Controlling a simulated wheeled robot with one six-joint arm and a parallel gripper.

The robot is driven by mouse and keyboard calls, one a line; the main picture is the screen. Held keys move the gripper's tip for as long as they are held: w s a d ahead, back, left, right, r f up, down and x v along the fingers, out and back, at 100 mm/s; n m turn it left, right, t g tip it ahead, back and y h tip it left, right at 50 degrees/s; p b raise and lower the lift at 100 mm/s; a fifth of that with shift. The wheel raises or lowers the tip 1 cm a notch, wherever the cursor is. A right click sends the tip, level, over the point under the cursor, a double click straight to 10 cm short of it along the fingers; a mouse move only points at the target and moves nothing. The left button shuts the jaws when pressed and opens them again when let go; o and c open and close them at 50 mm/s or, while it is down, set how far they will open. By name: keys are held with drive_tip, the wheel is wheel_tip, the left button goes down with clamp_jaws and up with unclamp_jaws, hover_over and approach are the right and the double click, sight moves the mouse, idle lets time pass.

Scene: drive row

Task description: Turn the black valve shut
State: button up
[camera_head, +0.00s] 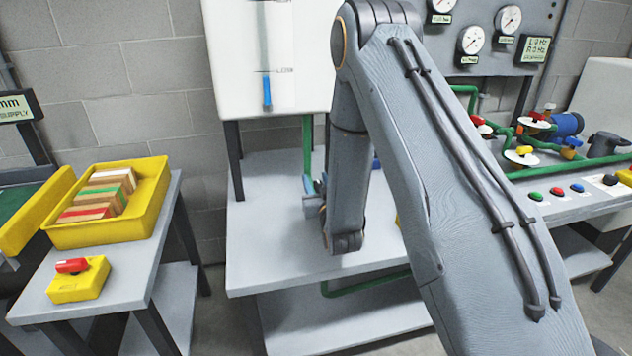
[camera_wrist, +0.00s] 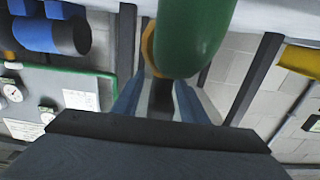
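A dark, handle-like piece (camera_wrist: 161,98) shows between the fingers of my gripper (camera_wrist: 160,84) in the wrist view; it looks like the black valve's handle. A yellow-brown fitting (camera_wrist: 149,47) and a thick green pipe (camera_wrist: 195,35) are just beyond it. The blue fingers lie on either side of the dark piece; whether they touch it is unclear. In the head view my gripper (camera_head: 315,187) is low over the middle grey table, partly behind my arm. My arm hides the valve there, so its angle cannot be read.
The grey table (camera_head: 260,255) carries a white panel with a blue-filled gauge (camera_head: 267,92). At left are a yellow bin of blocks (camera_head: 95,232) and a yellow box with a red switch (camera_head: 78,280).

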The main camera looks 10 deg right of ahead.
clamp_jaws()
drive_tip(key=shift+h, duration=0.3)
drive_tip(key=m+h, duration=0.2)
drive_tip(key=h, duration=0.1)
drive_tip(key=d+m+g+h+b, duration=0.1)
drive_tip(key=m+h, duration=0.1)
drive_tip(key=h, duration=0.1)
drive_tip(key=shift+s+m, duration=0.1)
drive_tip(key=shift+m, duration=0.2)
drive_tip(key=shift+s+d+m+g+h+b, duration=0.55)
drive_tip(key=shift+m+g+h+b, duration=0.55)
drive_tip(key=shift+m+g+h, duration=1.4)
drive_tip(key=shift+s+d+m+g+h+b, duration=0.55)
drive_tip(key=shift+m+g+h+b, duration=0.65)
drive_tip(key=shift+m+g, duration=1.35)
drive_tip(key=shift+s+d+m+g+h+b, duration=0.3)
drive_tip(key=shift+s+m+g+h+b, duration=0.55)
drive_tip(key=shift+m+g+h, duration=1.8)
drive_tip(key=shift+w+n+g+y, duration=0.1)
drive_tip(key=shift+n+g+y, duration=0.55)
drive_tip(key=shift+n+g, duration=0.3)
